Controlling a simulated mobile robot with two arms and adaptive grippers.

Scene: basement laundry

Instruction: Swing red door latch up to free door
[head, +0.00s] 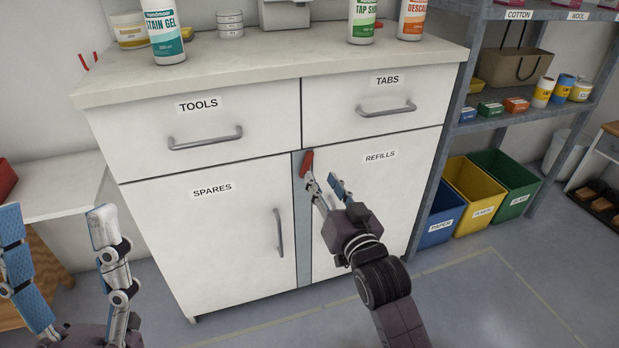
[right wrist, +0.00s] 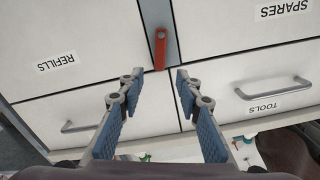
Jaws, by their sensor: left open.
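The red door latch (head: 307,163) stands nearly upright on the grey strip between the SPARES door (head: 205,235) and the REFILLS door (head: 375,200), just below the drawers. In the right wrist view, which is upside down, the latch (right wrist: 160,48) has a grey round spot near its lower real-world end. Both doors look closed. My right gripper (head: 320,180) is open and empty, just in front of the latch, with one fingertip overlapping its lower end in the head view. In the wrist view the latch lies between the fingertip lines, untouched. My left gripper (head: 57,210) is open and empty at lower left.
The TOOLS drawer (head: 240,112) and TABS drawer (head: 345,105) are closed above the doors. Bottles stand on the countertop (head: 270,55). Blue, yellow and green bins (head: 478,195) sit under a shelf at right. The floor before the cabinet is clear.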

